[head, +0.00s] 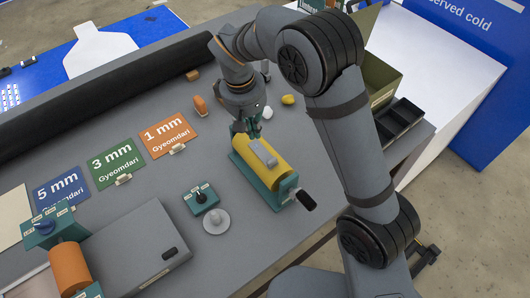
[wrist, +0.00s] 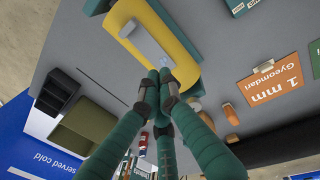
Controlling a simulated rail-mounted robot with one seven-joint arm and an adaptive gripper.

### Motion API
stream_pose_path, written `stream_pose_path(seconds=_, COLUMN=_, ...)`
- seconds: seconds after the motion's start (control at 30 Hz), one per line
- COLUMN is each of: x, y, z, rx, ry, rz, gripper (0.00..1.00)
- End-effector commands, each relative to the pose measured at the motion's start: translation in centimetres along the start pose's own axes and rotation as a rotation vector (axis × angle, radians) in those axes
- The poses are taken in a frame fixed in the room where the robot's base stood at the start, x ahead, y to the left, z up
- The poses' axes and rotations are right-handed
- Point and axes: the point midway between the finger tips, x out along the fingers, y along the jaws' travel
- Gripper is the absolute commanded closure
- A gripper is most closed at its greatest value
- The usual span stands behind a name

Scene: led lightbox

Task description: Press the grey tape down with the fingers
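The grey tape (head: 264,152) is a short strip lying along the top of a yellow roll (head: 272,168) in a teal stand with a dark crank handle. It also shows in the wrist view as a pale grey strip (wrist: 146,43) on the yellow surface. My gripper (head: 246,131) is at the far end of the roll. In the wrist view its teal fingers (wrist: 159,76) have their tips drawn together, with nothing seen between them. The tips appear close to one end of the tape; I cannot tell whether they touch it or the roll.
Orange, green and blue thickness cards (head: 115,164) lie left of the roll. A small teal switch box (head: 201,199) and a round grey knob (head: 216,221) stand nearer. A yellow lump (head: 288,99), an open box (head: 379,78) and a black tray (head: 399,119) are beyond.

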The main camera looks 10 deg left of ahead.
Motion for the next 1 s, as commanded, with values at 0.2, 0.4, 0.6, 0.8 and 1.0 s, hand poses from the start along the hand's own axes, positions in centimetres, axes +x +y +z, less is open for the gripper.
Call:
stream_pose_path(seconds=0.2, x=0.0, y=0.0, z=0.0, rx=0.0, ry=0.0, rz=0.0, gripper=1.0)
stream_pose_path(seconds=0.4, x=0.2, y=0.0, z=0.0, rx=0.0, ry=0.0, rz=0.0, gripper=1.0)
stream_pose_path(seconds=0.6, x=0.9, y=0.0, z=0.0, rx=0.0, ry=0.0, rz=0.0, gripper=1.0)
stream_pose_path(seconds=0.8, x=1.6, y=0.0, z=0.0, rx=0.0, ry=0.0, rz=0.0, gripper=1.0)
stream_pose_path(seconds=1.0, x=2.4, y=0.0, z=0.0, rx=0.0, ry=0.0, rz=0.0, gripper=1.0)
